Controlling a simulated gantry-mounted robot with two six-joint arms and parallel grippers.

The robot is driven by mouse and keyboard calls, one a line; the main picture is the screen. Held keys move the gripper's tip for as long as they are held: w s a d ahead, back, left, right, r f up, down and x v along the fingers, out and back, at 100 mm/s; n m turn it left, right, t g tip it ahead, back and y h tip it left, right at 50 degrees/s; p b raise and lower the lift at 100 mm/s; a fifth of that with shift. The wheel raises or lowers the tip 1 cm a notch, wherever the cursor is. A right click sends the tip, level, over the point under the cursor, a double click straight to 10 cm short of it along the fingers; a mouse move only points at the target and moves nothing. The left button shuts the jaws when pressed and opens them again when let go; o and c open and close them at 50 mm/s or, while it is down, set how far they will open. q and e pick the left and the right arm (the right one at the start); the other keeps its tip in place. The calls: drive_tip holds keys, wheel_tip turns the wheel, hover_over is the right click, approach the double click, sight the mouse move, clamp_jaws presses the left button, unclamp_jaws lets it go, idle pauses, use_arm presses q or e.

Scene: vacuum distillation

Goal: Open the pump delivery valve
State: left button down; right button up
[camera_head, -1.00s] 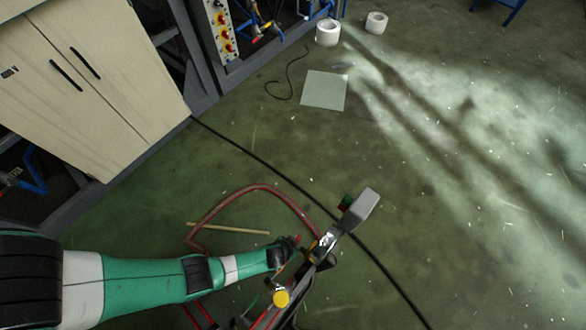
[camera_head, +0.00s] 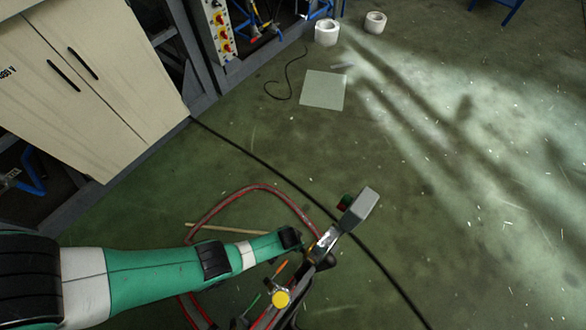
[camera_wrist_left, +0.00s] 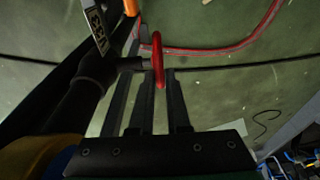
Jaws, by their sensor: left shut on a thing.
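A red valve handwheel (camera_wrist_left: 158,45) shows edge-on in the left wrist view, on a dark pipe fitting. My left gripper (camera_wrist_left: 160,85) is shut on the handwheel, whose rim lies between its dark fingers. In the head view my left gripper (camera_head: 302,243) is at the upper part of the dark pump assembly, beside a grey box (camera_head: 362,208); the handwheel is hidden there. An orange lever (camera_head: 281,266), a yellow round cap (camera_head: 281,299) and a green lever (camera_head: 252,303) sit just below the gripper. My right gripper is not in view.
A red hose (camera_head: 250,190) loops over the green floor. A black cable (camera_head: 262,160) runs past the pump. A beige cabinet (camera_head: 75,90) stands at upper left. White rolls (camera_head: 327,32) and a pale sheet (camera_head: 323,90) lie farther off. The floor on the right is clear.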

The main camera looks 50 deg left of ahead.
use_arm(q)
drive_tip(key=shift+w+a+f+g+h+b, duration=0.25)
drive_tip(key=shift+w+f+g+b, duration=0.25)
drive_tip(key=shift+g+b, duration=0.5)
drive_tip(key=shift+w+r+g+b, duration=0.15)
drive_tip(key=shift+w+g+b, duration=0.05)
drive_tip(key=shift+g+b, duration=0.25)
drive_tip(key=shift+r, duration=0.2)
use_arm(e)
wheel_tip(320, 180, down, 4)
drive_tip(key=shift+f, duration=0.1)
use_arm(q)
drive_tip(key=shift+d, duration=0.1)
drive_tip(key=c, duration=0.9)
unclamp_jaws()
drive_tip(key=r+p, duration=0.3)
drive_tip(key=r, duration=0.1)
drive_tip(key=r+p, duration=0.3)
drive_tip(key=p, duration=0.1)
drive_tip(key=w+r+p, duration=0.1)
drive_tip(key=r+p, duration=0.2)
drive_tip(key=r, duration=0.1)
drive_tip(key=shift+w+r, duration=0.1)
drive_tip(key=shift+r, duration=0.2)
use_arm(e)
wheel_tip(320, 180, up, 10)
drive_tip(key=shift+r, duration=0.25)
